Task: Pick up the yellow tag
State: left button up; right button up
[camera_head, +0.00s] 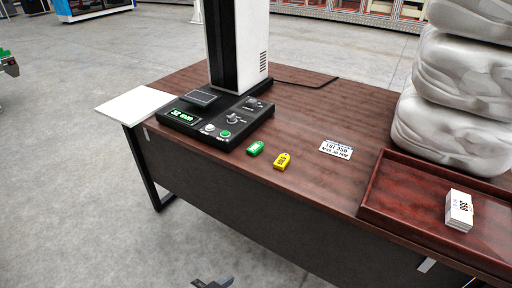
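The yellow tag (283,161) lies flat on the brown desk (310,115), near its front edge. A green tag (255,148) lies just to its left, apart from it. A small grey part of my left gripper (212,284) shows at the bottom edge, below and in front of the desk, well apart from the yellow tag. Most of it is cut off, so its opening is hidden. A tiny grey piece at the bottom right (471,284) may belong to my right gripper; too little shows to tell its state.
A black control box (218,120) with buttons and a tall column (240,45) stand left of the tags. A white printed card (336,149) lies to the right. A reddish wooden tray (400,208) holds a stack of labels; grey-white sacks (450,125) are piled behind it.

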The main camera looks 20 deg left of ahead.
aim_at(283, 161)
jog(key=k, duration=0.5)
jog(key=u, duration=0.55)
jog(key=i, duration=1.15)
jog(key=u, duration=0.65)
